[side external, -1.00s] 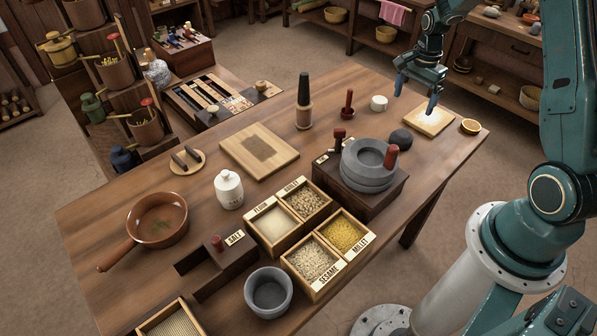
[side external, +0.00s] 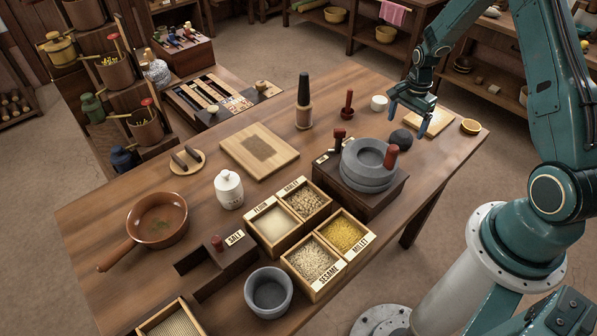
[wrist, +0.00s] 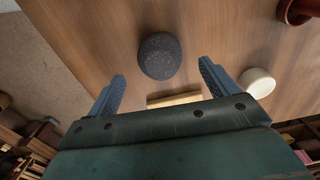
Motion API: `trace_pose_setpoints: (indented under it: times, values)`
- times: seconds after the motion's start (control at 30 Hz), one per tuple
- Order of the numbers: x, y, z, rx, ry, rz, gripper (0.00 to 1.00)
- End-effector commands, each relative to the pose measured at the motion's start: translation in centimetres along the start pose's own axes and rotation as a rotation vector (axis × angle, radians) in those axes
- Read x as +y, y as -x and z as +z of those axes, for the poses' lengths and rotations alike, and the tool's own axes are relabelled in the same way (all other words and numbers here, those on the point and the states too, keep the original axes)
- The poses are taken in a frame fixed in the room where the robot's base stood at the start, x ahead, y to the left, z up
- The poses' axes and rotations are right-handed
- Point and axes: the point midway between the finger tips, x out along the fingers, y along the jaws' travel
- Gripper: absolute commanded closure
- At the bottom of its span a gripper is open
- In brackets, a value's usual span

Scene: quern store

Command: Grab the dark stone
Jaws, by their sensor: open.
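The dark stone (side external: 401,138) is a round, speckled, nearly black lump on the table, just right of the grey quern. It also shows in the wrist view (wrist: 160,56), beyond my fingertips and roughly midway between their lines. My gripper (side external: 408,118) is open and empty, above the table and close to the stone in the side view. In the wrist view its two blue fingers (wrist: 162,70) are spread wide, with nothing between them. I see no contact between the fingers and the stone.
The grey stone quern (side external: 365,170) with a red handle stands on a dark block beside the stone. Grain boxes (side external: 283,257) stand farther left.

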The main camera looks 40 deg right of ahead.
Motion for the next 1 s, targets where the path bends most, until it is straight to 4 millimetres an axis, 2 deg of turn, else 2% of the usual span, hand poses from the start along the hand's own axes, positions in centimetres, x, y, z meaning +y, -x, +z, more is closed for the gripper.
trace_pose_setpoints:
  times: [0.17,0.6,1.0]
  values:
    - [0.0,-0.9,0.0,-0.001,0.0,0.001,0.14]
    - [0.1,-5.0,0.0,-0.001,0.0,0.002,0.14]
    - [0.0,-5.2,0.0,0.0,0.0,0.0,0.14]
